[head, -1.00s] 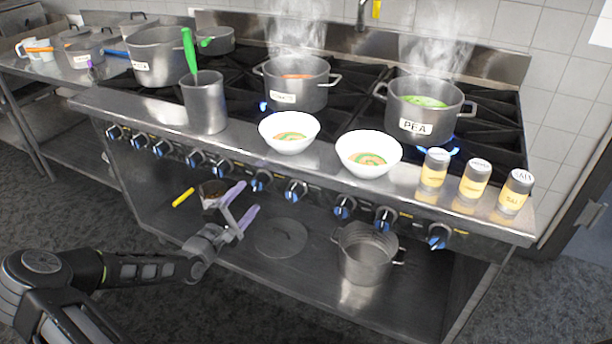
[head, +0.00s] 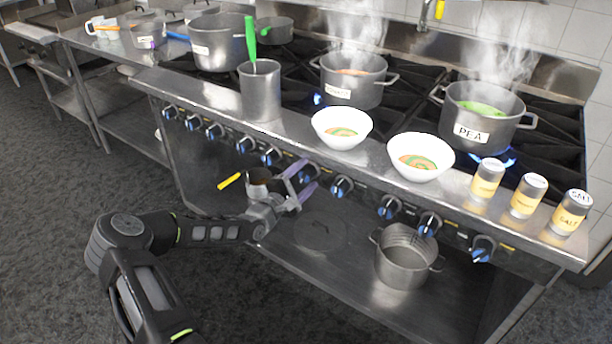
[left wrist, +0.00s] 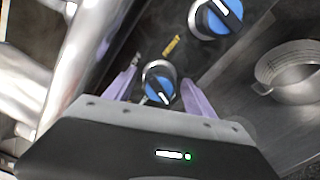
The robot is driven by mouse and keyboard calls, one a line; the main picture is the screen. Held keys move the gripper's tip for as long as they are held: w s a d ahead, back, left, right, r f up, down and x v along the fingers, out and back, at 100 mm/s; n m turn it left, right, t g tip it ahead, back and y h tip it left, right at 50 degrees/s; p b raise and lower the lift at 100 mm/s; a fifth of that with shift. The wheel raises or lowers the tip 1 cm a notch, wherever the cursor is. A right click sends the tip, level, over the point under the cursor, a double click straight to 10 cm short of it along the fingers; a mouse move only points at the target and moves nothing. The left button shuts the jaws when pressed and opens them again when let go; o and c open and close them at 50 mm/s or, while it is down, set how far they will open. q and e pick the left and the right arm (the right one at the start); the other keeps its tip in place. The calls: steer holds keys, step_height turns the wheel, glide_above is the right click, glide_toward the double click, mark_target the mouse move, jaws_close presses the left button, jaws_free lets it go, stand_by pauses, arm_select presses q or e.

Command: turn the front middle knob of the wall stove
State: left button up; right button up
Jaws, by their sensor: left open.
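The wall stove (head: 215,98) has a row of blue-and-black knobs along its front panel in the head view. My left gripper (head: 309,174), with purple fingers, is open at a knob (head: 308,170) near the middle of that row. In the left wrist view the same knob (left wrist: 160,83) sits between the two fingers of the left gripper (left wrist: 161,88), with gaps at its sides; whether a finger touches it I cannot tell. Its white pointer mark is visible. Another knob (left wrist: 216,17) is at the upper right there. My right gripper is not in view.
Two white bowls (head: 342,128) and several shakers (head: 488,180) stand on the stove's front ledge, beside a steel utensil holder (head: 260,92). Steaming pots, one labelled PEA (head: 482,118), are on the burners. A steel pot (head: 405,258) stands on the lower shelf.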

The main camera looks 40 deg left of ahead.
arm_select(q)
steer(key=shift+w, duration=0.25)
steer(key=c, duration=1.4)
